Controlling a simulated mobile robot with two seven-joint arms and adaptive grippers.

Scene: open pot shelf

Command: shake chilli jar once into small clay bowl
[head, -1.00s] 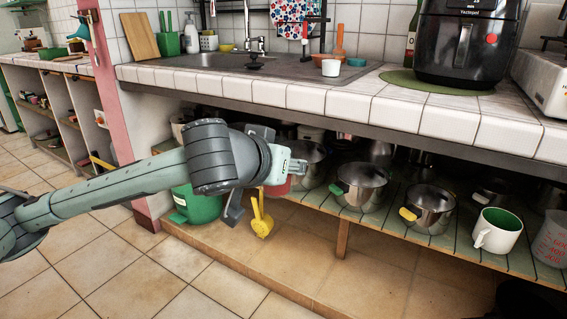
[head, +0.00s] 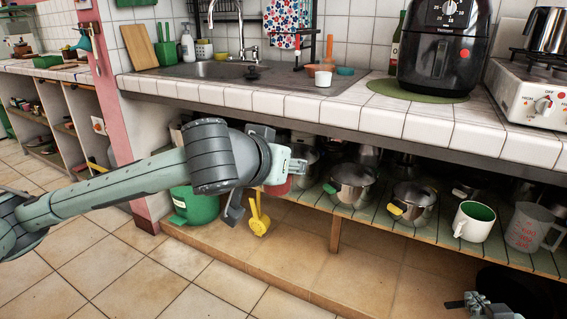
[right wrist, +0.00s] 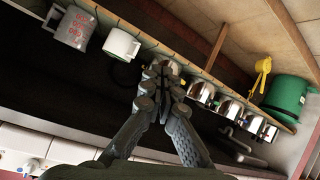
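My left arm comes in from the left, and its gripper (head: 272,165) is in front of the low shelf. A small red thing (head: 279,188), probably the chilli jar, shows at its fingers; the wrist hides most of it. I cannot make out its lid. My right gripper (head: 476,303) shows at the bottom right of the head view. In the right wrist view its fingertips (right wrist: 166,76) are together with nothing clear between them. A small orange-brown vessel (head: 311,71) stands on the counter by the sink; I cannot tell if it is the clay bowl.
A black air fryer (head: 437,55) is on the tiled counter (head: 428,129). Steel pots (head: 350,183), a white mug (head: 474,222) and a measuring jug (head: 530,228) fill the shelf.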

